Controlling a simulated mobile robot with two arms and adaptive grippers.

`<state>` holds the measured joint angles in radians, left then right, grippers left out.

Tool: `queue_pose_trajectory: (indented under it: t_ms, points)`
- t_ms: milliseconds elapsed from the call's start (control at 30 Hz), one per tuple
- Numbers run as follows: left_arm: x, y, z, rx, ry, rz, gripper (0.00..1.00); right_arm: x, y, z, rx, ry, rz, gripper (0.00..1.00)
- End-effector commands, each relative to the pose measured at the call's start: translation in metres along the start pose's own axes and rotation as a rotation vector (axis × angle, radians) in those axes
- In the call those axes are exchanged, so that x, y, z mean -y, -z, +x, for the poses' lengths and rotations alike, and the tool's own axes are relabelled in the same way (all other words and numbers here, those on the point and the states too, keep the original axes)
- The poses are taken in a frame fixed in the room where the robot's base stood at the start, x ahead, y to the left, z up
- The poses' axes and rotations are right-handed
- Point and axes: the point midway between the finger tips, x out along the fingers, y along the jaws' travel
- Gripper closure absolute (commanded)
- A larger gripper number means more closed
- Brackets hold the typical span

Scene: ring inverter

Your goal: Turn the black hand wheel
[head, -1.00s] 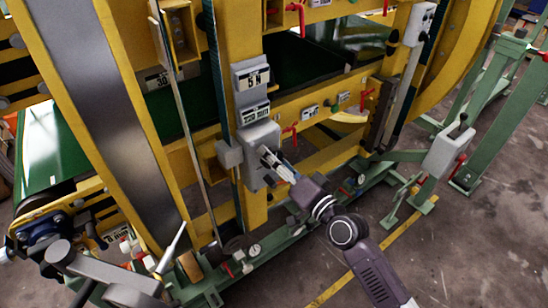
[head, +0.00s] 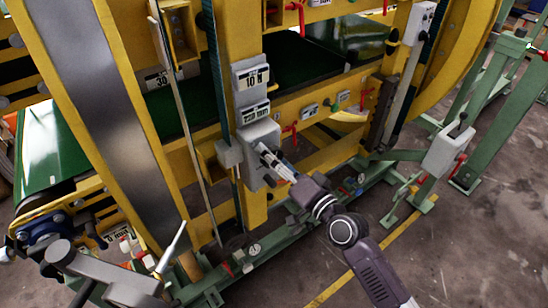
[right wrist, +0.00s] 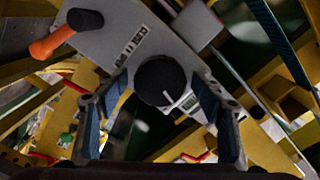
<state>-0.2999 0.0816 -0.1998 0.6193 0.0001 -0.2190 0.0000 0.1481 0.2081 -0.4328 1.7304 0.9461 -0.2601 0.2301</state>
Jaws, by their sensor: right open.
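The black hand wheel (right wrist: 160,80), a round dark knob, sits on the grey control box in the right wrist view. My right gripper (right wrist: 162,95) is open, with one finger on each side of the wheel. Small gaps seem to show between fingers and wheel, but contact is hard to judge. In the head view my right gripper (head: 266,154) is at the front of the grey control box (head: 262,132), and its fingers hide the wheel there. My left gripper is not in view.
A display panel (head: 251,77) above the box reads 10 N. A black knob (right wrist: 85,18) with an orange handle is near the wheel. Yellow frame posts (head: 237,45) surround the box. A green rail (head: 285,228) runs below it. Open floor (head: 450,250) lies at the right.

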Motion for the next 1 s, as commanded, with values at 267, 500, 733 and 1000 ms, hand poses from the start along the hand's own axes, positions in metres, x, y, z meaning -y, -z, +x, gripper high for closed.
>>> queue_pose_trajectory:
  t_ms: [267, 500, 733, 1000]
  points:
    - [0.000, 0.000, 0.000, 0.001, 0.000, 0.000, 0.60, -0.001, -0.001, -0.034, 0.002, -0.002, -0.001, 0.38]
    - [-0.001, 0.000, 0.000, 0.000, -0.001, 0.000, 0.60, -0.002, -0.001, -0.086, 0.003, -0.003, -0.002, 0.38]
    - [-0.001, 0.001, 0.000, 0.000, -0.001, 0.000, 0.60, -0.001, 0.000, -0.115, 0.001, -0.001, -0.001, 0.38]
    - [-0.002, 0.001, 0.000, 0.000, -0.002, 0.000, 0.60, 0.000, 0.000, -0.120, 0.000, 0.000, 0.000, 0.38]
